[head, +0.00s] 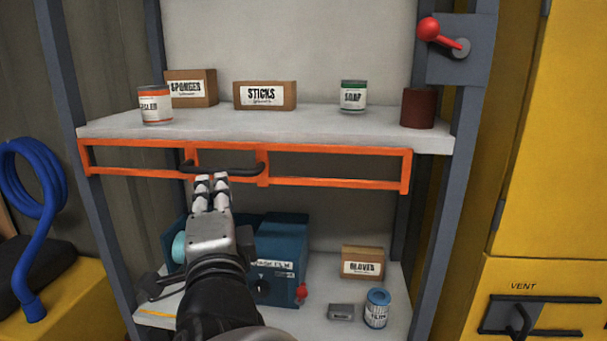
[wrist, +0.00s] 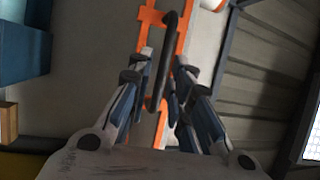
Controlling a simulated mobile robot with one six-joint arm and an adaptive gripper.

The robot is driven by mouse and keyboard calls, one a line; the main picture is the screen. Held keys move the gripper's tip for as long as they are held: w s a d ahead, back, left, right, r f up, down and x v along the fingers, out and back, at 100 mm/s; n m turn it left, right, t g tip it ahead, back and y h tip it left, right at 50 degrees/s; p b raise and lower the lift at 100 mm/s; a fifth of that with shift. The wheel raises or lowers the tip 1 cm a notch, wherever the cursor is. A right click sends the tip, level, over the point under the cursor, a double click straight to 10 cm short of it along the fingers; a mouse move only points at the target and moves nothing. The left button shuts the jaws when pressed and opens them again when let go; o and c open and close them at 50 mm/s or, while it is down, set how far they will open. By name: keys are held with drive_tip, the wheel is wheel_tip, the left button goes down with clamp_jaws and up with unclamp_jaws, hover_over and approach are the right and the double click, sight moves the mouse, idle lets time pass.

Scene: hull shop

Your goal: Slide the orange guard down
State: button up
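The orange guard (head: 406,172) is an open rectangular frame across the front of the rack, just below the upper shelf's edge. It also shows in the wrist view (wrist: 147,18). Its black bar handle (head: 240,171) sits left of the guard's middle and shows in the wrist view (wrist: 168,50). My gripper (head: 211,181) is at the handle, coming from below and in front. In the wrist view my two fingers (wrist: 161,76) stand apart, one on each side of the handle, with gaps visible. Whether the fingertips touch it cannot be told.
The upper shelf (head: 300,124) holds boxes and cans. Below, the lower shelf (head: 320,318) holds a blue machine (head: 280,240), a gloves box (head: 362,262) and a blue-topped can (head: 377,308). A red-knobbed lever (head: 430,30) is on the right post. Yellow cabinets stand at right.

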drive_tip(key=v, duration=0.5)
drive_tip(key=shift+s+d, duration=0.15)
drive_tip(key=shift+s, duration=0.1)
drive_tip(key=s+d+f+n+g+h, duration=0.1)
drive_tip(key=s+d+f+n+g, duration=0.2)
drive_tip(key=d+f+n+g, duration=0.75)
drive_tip(key=s+d+f+n+g+h, duration=0.1)
drive_tip(key=s+d+f+g+h, duration=0.1)
drive_tip(key=s+d+f, duration=0.4)
drive_tip(key=s+d+f+n+g+h, duration=0.2)
drive_tip(key=s+d+f, duration=0.3)
drive_tip(key=d, duration=0.6)
drive_tip(key=shift+s+d+f+h, duration=0.4)
drive_tip(key=shift+s+h, duration=0.2)
drive_tip(key=shift+s, duration=0.55)
